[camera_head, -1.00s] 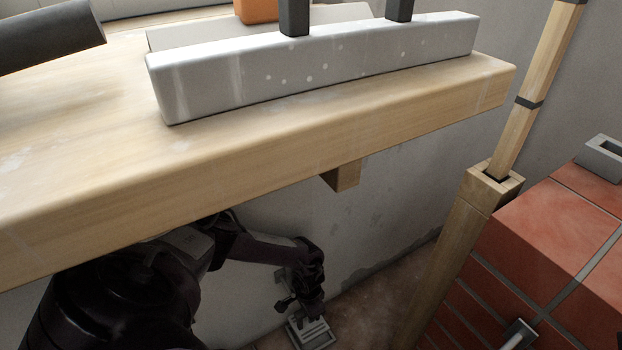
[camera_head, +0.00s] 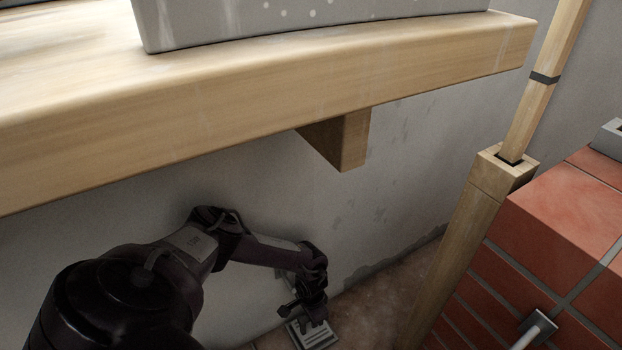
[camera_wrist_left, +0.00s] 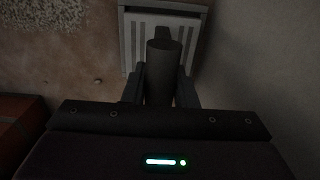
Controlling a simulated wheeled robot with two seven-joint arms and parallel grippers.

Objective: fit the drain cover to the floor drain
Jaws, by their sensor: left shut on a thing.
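My left gripper (camera_head: 312,312) is low by the wall under the wooden bench. In the left wrist view its two fingers (camera_wrist_left: 160,92) are closed on a dark upright cylinder (camera_wrist_left: 163,68), which looks like the drain cover's handle. The slotted grey drain cover (camera_wrist_left: 144,38) shows just beyond the fingers. It appears to lie within the square grey frame of the floor drain (camera_wrist_left: 126,45). Whether it sits flush I cannot tell, since the gripper and handle hide its near part. In the head view the slotted plate shows below the gripper. My right gripper is out of view.
The thick wooden bench (camera_head: 240,110) with a grey bin (camera_head: 220,22) on it overhangs my left arm. A wooden post (camera_head: 462,235) and a red brick stack (camera_head: 560,215) stand to the right. The wall (camera_head: 385,180) is close behind the drain.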

